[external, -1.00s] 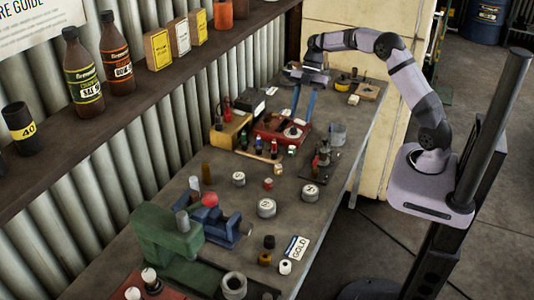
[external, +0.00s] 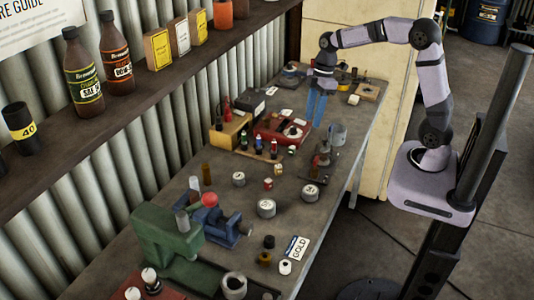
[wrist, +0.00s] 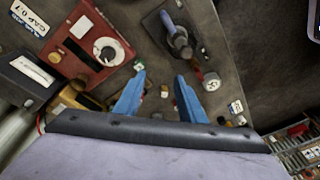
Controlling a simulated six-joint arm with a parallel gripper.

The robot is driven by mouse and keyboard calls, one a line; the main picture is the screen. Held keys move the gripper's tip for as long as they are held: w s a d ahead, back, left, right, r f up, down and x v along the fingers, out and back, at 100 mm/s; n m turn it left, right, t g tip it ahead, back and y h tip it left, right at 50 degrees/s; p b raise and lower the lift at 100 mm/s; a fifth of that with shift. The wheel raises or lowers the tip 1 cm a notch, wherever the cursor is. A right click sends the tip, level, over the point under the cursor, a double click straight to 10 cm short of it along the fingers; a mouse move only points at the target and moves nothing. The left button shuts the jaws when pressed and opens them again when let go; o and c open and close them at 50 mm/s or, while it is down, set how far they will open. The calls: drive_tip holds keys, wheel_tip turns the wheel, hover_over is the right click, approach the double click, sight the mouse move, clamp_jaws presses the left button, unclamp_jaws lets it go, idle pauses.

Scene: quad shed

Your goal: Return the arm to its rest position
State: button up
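My gripper (external: 317,108) has blue fingers and points down above the far part of the workbench (external: 215,270). In the external view it is just right of the red box with a dial (external: 268,132). In the wrist view the fingers (wrist: 160,98) are spread apart with nothing held between them. The red box (wrist: 75,35) lies to their upper left there, and a dark device on a plate (wrist: 178,38) lies above them. My arm bends up and back to its base at the right of the bench.
A yellow box (external: 230,130) stands left of the red box. Small bottles (external: 274,147) line its front edge. Round tins (external: 266,208), a green press (external: 165,236) and a blue vise (external: 222,230) occupy the nearer bench. A shelf with bottles (external: 85,70) runs along the left wall.

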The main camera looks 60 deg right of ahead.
drive_tip(key=s+m, duration=0.1)
drive_tip(key=s, duration=0.1)
drive_tip(key=s+a+m+h, duration=0.1)
drive_tip(key=s+m, duration=0.1)
drive_tip(key=s+a+f+m, duration=0.1)
drive_tip(key=s, duration=0.1)
drive_tip(key=shift+s+a+m+t+h, duration=0.15)
drive_tip(key=shift+s+m+t+h, duration=0.15)
drive_tip(key=shift+m+t, duration=0.1)
drive_tip(key=s+f+m+g+b, duration=0.1)
drive_tip(key=s+f+m, duration=0.3)
drive_tip(key=s+f, duration=0.5)
drive_tip(key=shift+s+a+g+h, duration=0.15)
drive_tip(key=shift+s+g+h, duration=0.2)
drive_tip(key=shift+s, duration=0.75)
